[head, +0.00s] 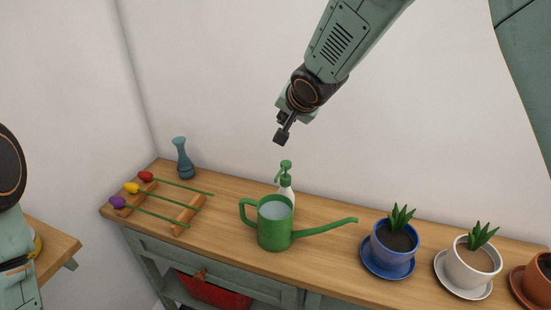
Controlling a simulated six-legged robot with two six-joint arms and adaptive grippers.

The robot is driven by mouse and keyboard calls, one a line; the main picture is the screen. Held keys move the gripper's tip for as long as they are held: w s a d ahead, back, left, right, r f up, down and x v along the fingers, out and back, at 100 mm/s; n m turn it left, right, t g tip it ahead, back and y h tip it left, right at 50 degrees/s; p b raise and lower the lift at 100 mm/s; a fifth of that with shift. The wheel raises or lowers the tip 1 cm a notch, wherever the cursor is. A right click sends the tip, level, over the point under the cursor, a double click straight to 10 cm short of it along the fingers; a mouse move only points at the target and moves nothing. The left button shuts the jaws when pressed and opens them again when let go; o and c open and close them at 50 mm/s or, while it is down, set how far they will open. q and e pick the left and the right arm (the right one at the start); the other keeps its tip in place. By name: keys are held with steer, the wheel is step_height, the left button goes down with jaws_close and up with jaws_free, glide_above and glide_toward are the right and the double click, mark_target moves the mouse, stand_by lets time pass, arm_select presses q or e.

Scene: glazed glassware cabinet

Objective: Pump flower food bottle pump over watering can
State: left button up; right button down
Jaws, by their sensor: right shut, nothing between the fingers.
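A flower food bottle with a green pump head and a whitish body (287,182) stands upright on the wooden cabinet top. A green watering can (274,232) stands in front of it, with its handle to the left and its long spout to the right. The can hides the lower part of the bottle. My right gripper (281,138) comes in from above, shut and empty, and shows above the pump head with a gap between them. Of my left arm only a part shows at the left edge; its gripper is out of view.
A wooden rack with red, yellow and purple flowers (146,176) lies at the left, near a blue vase (182,158). Blue (395,243), white (471,259) and terracotta pots (541,276) stand at the right. The white wall is close behind.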

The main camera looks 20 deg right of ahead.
steer(key=m+b, duration=0.1)
steer(key=b, duration=0.5)
glide_above(287, 164)
step_height(287, 164, down, 6)
steer(key=shift+w+f, duration=0.1)
steer(key=shift+w, duration=0.05)
steer(key=s+f+b, duration=0.1)
steer(key=b, duration=0.1)
steer(key=shift+f+b, duration=0.3)
steer(key=shift+f, duration=0.2)
steer(key=shift+w+f, duration=0.25)
steer(key=shift+w, duration=0.2)
steer(key=shift+s+r, duration=0.25)
steer(key=shift+s, duration=0.2)
steer(key=shift+w+f, duration=0.2)
steer(key=shift+w, duration=0.15)
arm_select(q)
step_height(287, 164, down, 9)
steer(key=shift+s, duration=0.4)
